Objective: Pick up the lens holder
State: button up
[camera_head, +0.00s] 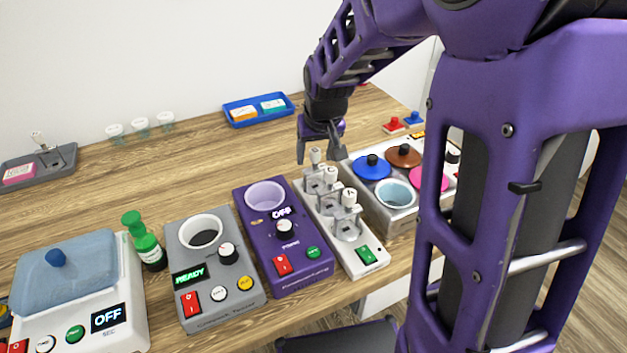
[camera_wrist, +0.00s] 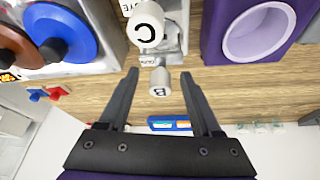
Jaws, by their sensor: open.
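Several clear lens holders with white knobs stand in a row on a white rack (camera_head: 372,268). The knobs of the far one (camera_head: 316,155), the middle one (camera_head: 330,174) and the near one (camera_head: 349,197) show in the head view. In the wrist view, one knob is marked B (camera_wrist: 160,82) and a larger-looking one is marked C (camera_wrist: 146,25). My gripper (camera_head: 320,157) is open at the rack's far end, pointing down. In the wrist view, knob B shows between the open fingertips (camera_wrist: 160,74), with a gap on each side. I cannot tell the height difference.
A purple device (camera_head: 300,268) stands close left of the rack. A grey box with blue, brown and pink lids (camera_head: 400,218) stands close right. A grey tester (camera_head: 180,300), a green bottle (camera_head: 147,248) and a blue tray (camera_head: 240,122) are farther off. Table behind the rack is clear.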

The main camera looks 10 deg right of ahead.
jog(key=shift+w+f, duration=0.25)
jog(key=shift+f, duration=0.35)
jog(key=shift+r, duration=0.1)
jog(key=shift+s, duration=0.1)
jog(key=shift+c, duration=0.3)
grip_shut()
dwell(0.5)
